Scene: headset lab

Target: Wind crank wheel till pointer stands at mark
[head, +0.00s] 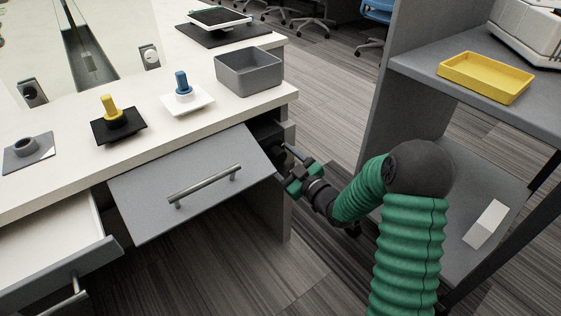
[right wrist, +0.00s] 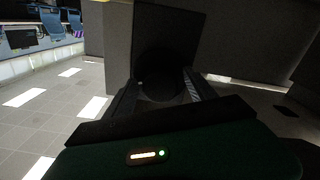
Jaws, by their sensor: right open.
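A dark unit (head: 265,134) sits under the counter's right end, partly hidden by the tilted grey drawer front. In the right wrist view a dark round shape (right wrist: 168,70), possibly the crank wheel, stands against a dark square panel (right wrist: 185,18). My right gripper (head: 283,163) is open beside the drawer front's right edge and faces the unit. In the right wrist view its two fingers (right wrist: 160,92) stand apart on either side of the round shape's lower part; contact cannot be told. I cannot make out a pointer or mark. My left gripper is not in view.
The grey drawer front (head: 195,185) with its bar handle is close left of my right gripper. The counter (head: 225,108) overhead holds a grey bin (head: 248,72) and peg blocks. A shelf with a yellow tray (head: 486,77) stands right. Floor lies between.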

